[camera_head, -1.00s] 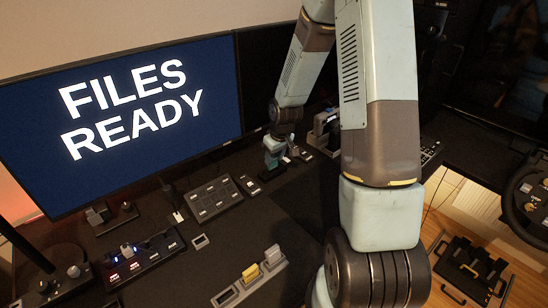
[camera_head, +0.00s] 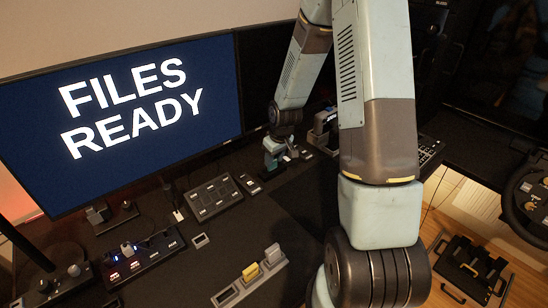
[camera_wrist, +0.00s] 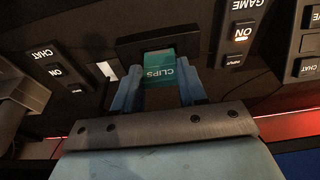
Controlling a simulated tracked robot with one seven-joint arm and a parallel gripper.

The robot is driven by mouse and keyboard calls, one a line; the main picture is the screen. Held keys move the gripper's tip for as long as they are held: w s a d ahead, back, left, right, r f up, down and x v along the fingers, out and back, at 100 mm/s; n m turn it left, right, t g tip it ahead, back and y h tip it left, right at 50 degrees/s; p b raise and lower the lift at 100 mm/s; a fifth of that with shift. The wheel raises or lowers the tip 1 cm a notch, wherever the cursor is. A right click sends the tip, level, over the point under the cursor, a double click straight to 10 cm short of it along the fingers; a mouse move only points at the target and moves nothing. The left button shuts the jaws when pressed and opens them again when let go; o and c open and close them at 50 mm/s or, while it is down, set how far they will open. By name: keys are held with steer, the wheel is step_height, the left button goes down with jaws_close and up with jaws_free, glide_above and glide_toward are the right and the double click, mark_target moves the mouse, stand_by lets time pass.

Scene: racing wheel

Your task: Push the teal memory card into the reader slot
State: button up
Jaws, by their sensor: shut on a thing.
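The teal memory card (camera_wrist: 159,65), lettered "CLIPS", is between the fingers of my gripper (camera_wrist: 158,88) in the wrist view. The gripper is shut on it. The far end of the card meets the dark block of the reader (camera_wrist: 190,41). How deep the card sits in the slot is hidden. In the head view my gripper (camera_head: 274,160) is down at the desk, right of the monitor's lower corner. The card is too small to make out there.
The monitor (camera_head: 120,115) reads "FILES READY". A grey holder (camera_head: 262,279) at the front carries a yellow card (camera_head: 250,272) and a pale card (camera_head: 272,254). Button panels (camera_head: 213,197) and a lit switch box (camera_head: 143,257) stand on the desk. In the wrist view, labelled switches flank the reader.

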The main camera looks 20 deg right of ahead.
steer(key=shift+x, duration=0.85)
steer(key=o, duration=1.1)
steer(key=shift+s, duration=0.2)
steer(key=shift+v, duration=6.85)
steer(key=shift+d, duration=0.15)
steer(key=s+r+m+t, duration=0.1)
steer(key=s+r, duration=0.6)
steer(key=s, duration=0.1)
steer(key=s+a+r+m+t, duration=0.1)
steer(key=s+r+m, duration=0.1)
steer(key=s+r, duration=0.6)
steer(key=s+r+m+t+h, duration=0.1)
steer(key=s+r, duration=0.7)
steer(key=s, duration=0.1)
steer(key=shift+s+a+r, duration=0.15)
steer(key=shift+s+r, duration=0.1)
steer(key=shift+s, duration=0.05)
